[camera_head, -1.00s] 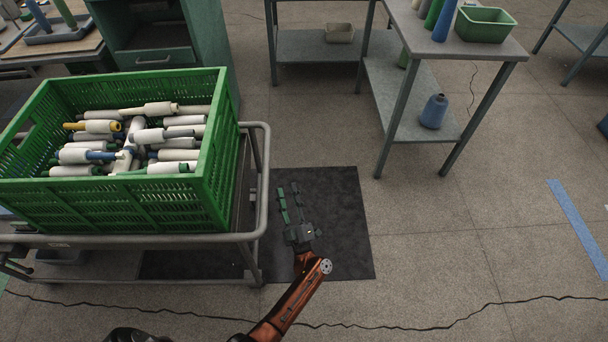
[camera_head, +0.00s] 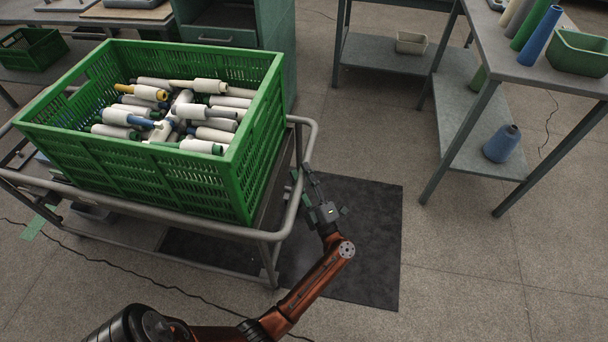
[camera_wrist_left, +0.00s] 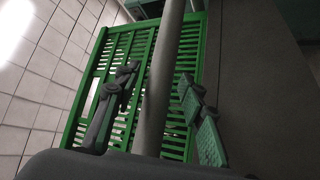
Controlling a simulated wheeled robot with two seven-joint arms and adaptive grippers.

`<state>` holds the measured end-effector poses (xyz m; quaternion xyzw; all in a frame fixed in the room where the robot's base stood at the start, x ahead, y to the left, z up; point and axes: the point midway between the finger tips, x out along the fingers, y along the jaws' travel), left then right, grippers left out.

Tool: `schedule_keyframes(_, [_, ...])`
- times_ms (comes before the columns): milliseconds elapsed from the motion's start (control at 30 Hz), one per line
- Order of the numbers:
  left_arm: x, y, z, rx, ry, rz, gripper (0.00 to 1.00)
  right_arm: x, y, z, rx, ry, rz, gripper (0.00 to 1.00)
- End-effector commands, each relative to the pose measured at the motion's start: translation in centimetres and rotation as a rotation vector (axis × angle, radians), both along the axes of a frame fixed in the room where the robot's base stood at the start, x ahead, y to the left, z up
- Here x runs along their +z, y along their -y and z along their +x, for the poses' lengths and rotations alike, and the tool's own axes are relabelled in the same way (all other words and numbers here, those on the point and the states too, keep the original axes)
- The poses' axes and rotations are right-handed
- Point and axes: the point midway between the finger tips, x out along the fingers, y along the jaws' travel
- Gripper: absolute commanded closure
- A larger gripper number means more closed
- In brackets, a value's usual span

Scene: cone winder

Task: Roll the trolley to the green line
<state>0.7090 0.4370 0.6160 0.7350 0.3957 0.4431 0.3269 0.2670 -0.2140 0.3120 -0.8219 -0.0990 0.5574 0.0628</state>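The trolley (camera_head: 262,236) is a grey tube-framed cart at the left of the head view, carrying a green crate. Its raised end rail (camera_head: 310,140) is at its right end. My left gripper (camera_head: 303,184) is beside this rail in the head view. In the left wrist view a grey tube (camera_wrist_left: 166,75) of the trolley runs between the two spread fingers of my left gripper (camera_wrist_left: 158,84), with gaps on both sides. A short green line (camera_head: 36,226) lies on the floor at the left, partly hidden by the trolley. My right gripper is not in view.
The green crate (camera_head: 200,185) holds several yarn spools. A dark mat (camera_head: 365,245) lies under and right of the trolley. A grey table (camera_head: 520,65) with cones stands at the right. A green cabinet (camera_head: 235,35) is close behind the crate.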

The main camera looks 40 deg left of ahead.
Motion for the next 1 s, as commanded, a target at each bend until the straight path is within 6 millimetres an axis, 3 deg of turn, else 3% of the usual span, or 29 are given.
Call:
schedule_keyframes(233, [0.10, -0.06, 0.04, -0.001, 0.001, 0.001, 0.63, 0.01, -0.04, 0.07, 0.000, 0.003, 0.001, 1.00])
schedule_keyframes(767, [0.03, -0.02, 0.04, -0.001, 0.000, 0.001, 0.99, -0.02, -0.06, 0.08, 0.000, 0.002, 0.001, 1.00])
schedule_keyframes(1000, [0.00, -0.01, 0.03, -0.001, 0.000, 0.000, 1.00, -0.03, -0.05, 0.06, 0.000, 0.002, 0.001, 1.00])
